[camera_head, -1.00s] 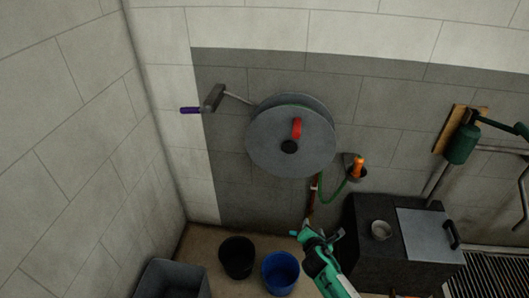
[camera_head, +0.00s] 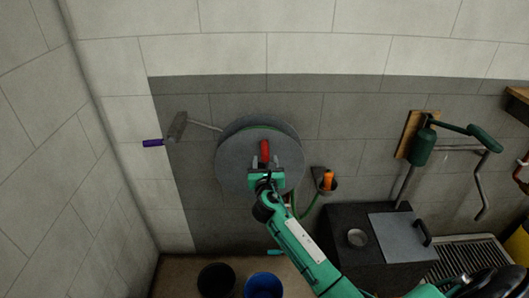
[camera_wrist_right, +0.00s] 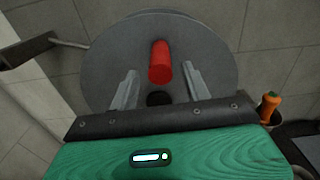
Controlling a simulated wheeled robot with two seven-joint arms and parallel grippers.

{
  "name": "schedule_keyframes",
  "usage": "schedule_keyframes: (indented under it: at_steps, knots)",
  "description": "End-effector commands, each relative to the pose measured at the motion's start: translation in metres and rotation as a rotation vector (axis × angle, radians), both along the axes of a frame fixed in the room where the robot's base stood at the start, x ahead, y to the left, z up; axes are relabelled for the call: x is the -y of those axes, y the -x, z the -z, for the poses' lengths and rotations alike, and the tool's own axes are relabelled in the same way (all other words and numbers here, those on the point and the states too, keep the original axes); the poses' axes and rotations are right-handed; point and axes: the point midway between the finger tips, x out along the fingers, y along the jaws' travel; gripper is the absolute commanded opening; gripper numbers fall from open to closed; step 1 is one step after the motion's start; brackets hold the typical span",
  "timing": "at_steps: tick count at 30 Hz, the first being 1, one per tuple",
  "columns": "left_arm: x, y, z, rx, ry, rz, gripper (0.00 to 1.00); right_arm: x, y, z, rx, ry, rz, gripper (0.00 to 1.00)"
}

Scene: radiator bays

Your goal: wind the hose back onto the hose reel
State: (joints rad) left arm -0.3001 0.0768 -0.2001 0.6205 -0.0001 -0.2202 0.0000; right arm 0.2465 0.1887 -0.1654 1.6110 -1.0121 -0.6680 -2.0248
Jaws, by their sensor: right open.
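The hose reel (camera_head: 235,165) is a grey disc on the wall with a red crank handle (camera_head: 264,150) on its face. Green hose (camera_head: 311,204) shows below the reel, leading up to an orange nozzle (camera_head: 328,180) in a dark wall holder. My right gripper (camera_head: 265,172) is open in front of the reel, just below the red handle. In the right wrist view, the handle (camera_wrist_right: 160,62) lies between and beyond the two spread fingertips (camera_wrist_right: 163,80), and I see no grip on it. My forearm hides part of the hose. My left gripper is not in view.
A black bucket (camera_head: 216,280) and a blue bucket (camera_head: 263,286) stand below.

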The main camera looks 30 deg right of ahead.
Motion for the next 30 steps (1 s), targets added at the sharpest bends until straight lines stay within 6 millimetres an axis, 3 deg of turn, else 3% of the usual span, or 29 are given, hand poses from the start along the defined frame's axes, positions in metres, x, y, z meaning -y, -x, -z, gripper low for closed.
schedule_keyframes:
  at_steps: [3, 9, 21, 28, 30]
  knots:
    - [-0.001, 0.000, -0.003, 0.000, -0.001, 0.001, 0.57, 0.009, -0.019, -0.001, 0.000, -0.001, 0.001, 0.49]
    - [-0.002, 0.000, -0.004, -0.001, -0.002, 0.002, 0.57, 0.018, -0.038, 0.000, -0.001, 0.000, 0.001, 0.49]
    - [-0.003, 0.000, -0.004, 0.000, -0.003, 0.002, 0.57, 0.021, -0.044, 0.001, -0.001, -0.001, -0.001, 0.49]
    - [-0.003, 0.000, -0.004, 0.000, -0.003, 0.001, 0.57, 0.021, -0.044, 0.001, -0.001, -0.001, -0.001, 0.05]
    - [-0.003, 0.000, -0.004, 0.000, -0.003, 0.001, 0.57, 0.021, -0.044, 0.001, -0.001, -0.001, -0.001, 0.00]
